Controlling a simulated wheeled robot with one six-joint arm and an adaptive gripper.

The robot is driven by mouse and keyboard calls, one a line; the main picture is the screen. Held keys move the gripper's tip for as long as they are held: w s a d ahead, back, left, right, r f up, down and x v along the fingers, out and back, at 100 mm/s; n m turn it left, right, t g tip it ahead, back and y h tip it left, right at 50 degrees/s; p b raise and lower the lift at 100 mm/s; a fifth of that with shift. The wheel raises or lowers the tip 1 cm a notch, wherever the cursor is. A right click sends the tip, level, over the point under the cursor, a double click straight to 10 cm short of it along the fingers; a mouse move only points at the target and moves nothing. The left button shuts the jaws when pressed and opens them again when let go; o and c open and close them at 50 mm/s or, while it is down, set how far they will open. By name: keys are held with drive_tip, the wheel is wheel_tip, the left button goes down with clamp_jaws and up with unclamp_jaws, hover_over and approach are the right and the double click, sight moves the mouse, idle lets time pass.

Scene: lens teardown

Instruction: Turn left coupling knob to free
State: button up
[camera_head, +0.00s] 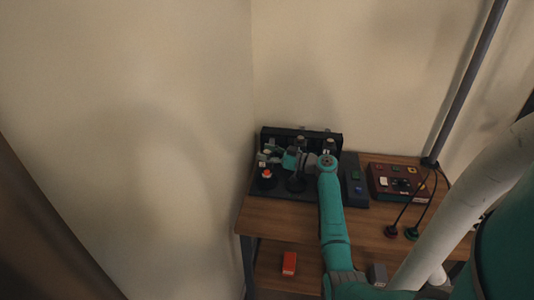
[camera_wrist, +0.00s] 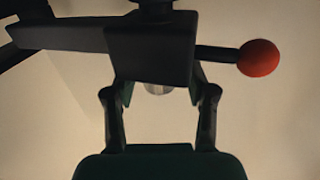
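A dark fixture with an upright back panel (camera_head: 325,136) stands at the back left of the table in the head view. A red-topped part (camera_head: 267,174) sits at its left front. My gripper (camera_head: 285,159) reaches left over the fixture, and small grey parts crowd around it. In the wrist view a dark block (camera_wrist: 150,55) spans the space ahead of my gripper (camera_wrist: 158,100), with a red ball (camera_wrist: 258,58) on a short rod at its right. My fingers are spread apart, with a small pale cylinder (camera_wrist: 158,88) showing between them. I cannot tell which part is the left coupling knob.
A dark slab with a green button (camera_head: 357,189) and a dark red button box (camera_head: 412,193) stand right of the fixture. A red box (camera_head: 289,263) sits lower down. Walls close in behind and left.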

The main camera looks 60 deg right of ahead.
sight(267, 152)
wheel_tip(267, 152, up, 10)
idle(0.7)
idle(0.5)
